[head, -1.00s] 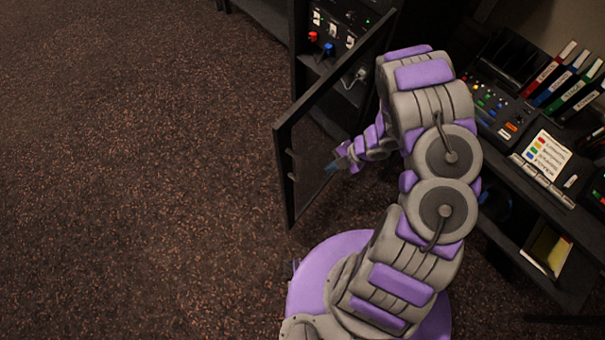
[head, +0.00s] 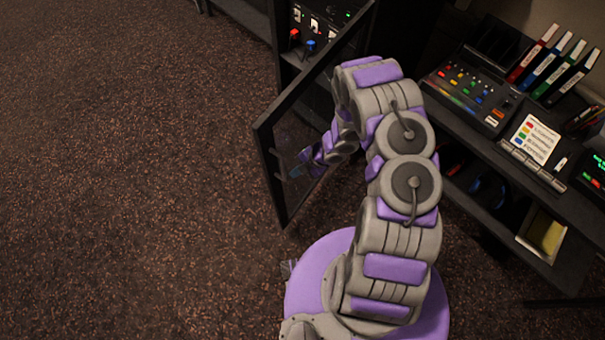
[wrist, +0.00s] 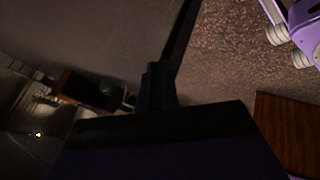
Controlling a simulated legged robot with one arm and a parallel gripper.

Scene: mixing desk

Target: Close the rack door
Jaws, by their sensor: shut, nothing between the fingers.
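The rack door (head: 266,152) is a dark-framed glass panel, standing open and swung out from the dark rack (head: 283,52) at the top of the head view. My gripper (head: 294,172) is low in front of the pane, on the side facing my arm, near the door's free edge. It is shut with nothing in it. I cannot tell whether it touches the door. In the wrist view a dark bar (wrist: 180,45), perhaps the door frame, runs up from the middle, and a large dark shape hides the lower part.
The rack shows red and blue knobs (head: 310,46). A desk to the right holds a mixing console (head: 468,92), upright binders (head: 548,68) and a label card (head: 535,139). Carpeted floor (head: 120,180) on the left is clear.

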